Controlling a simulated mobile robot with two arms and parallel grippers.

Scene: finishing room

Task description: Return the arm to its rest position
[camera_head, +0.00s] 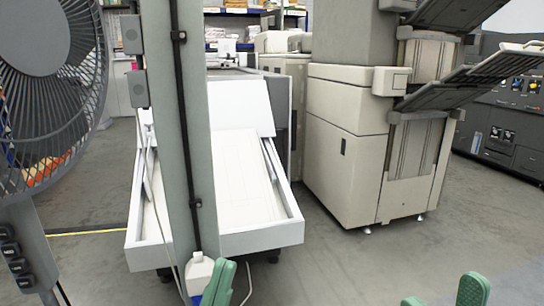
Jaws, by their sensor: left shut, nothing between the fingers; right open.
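My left gripper (222,278) shows at the bottom edge, left of the middle. Its two green fingers are together with nothing between them. My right gripper (443,296) shows at the bottom edge on the right. Its green fingertips are spread apart, with only grey floor between them. Only the finger ends of both show; the arms are out of view. A white bottle-like object (199,272) with a blue patch stands just left of my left gripper, partly covered by it. I cannot tell whether they touch.
A grey post (192,120) with a dark cable rises in front of a white machine tray (262,238). A fan (45,90) is close on the left. A large beige machine (340,150) with dark trays stands right of centre. Floor (350,265) shows open at the lower right.

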